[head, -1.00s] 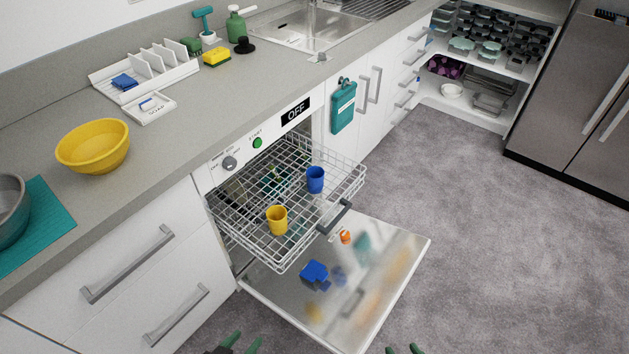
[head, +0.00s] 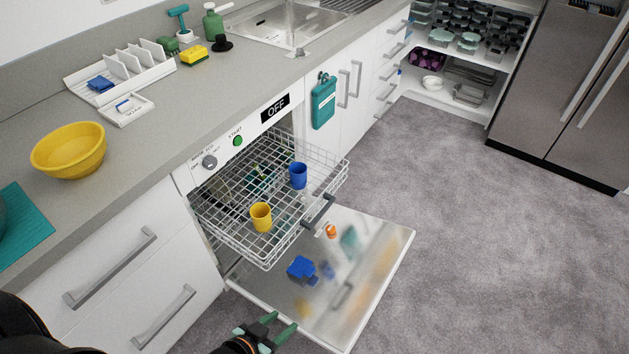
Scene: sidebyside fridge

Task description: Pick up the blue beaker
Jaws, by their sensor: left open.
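The blue beaker (head: 298,176) stands upright in the pulled-out upper wire rack (head: 238,243) of the dishwasher, towards the rack's right side. A yellow beaker (head: 261,217) stands in the same rack, nearer to me. My left gripper (head: 282,328) has green fingers that are apart, with nothing between them. It is at the bottom of the head view, over the near edge of the open dishwasher door and well short of the blue beaker. My right gripper is out of view.
The dishwasher door (head: 380,255) is folded down, with a blue object (head: 302,269) and a small orange item (head: 331,231) on it. A rack handle (head: 318,211) sticks out in front. The counter (head: 190,110) runs along the left. Open floor (head: 470,260) lies to the right.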

